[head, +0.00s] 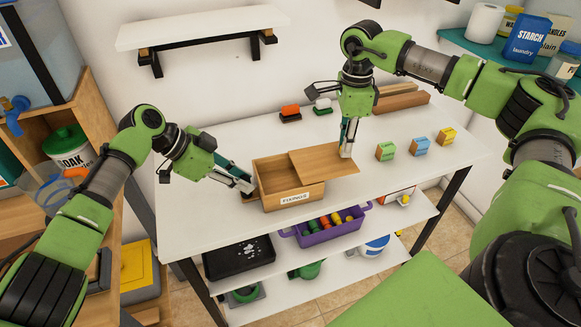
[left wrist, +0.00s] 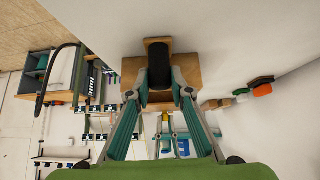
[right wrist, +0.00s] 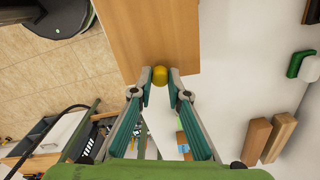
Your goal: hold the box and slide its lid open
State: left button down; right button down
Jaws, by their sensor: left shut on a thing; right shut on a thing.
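The wooden box (head: 290,200), labelled "FIXINGS", stands upright on the white table. Its flat wooden lid (head: 315,160) is slid to the right and overhangs the box's right end; the left part of the box is open. My left gripper (head: 247,188) is at the box's left end, shut on its black handle (left wrist: 159,62). My right gripper (head: 346,152) points down, shut on the yellow knob (right wrist: 160,74) near the end of the lid, which also shows in the right wrist view (right wrist: 145,35). The handle and knob are mostly hidden in the head view.
Green, blue and yellow small boxes (head: 420,146) stand on the table (head: 215,228) at the right. Wooden blocks (head: 402,101) and brushes (head: 290,112) lie at the back. A purple bin (head: 325,232) sits on the shelf below. The table's front left is clear.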

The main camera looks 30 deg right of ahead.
jog(key=shift+s+d, duration=0.1)
jog(key=shift+d, duration=0.25)
jog(key=c, duration=1.9)
grip_release()
notch_tip(320, 180, up, 12)
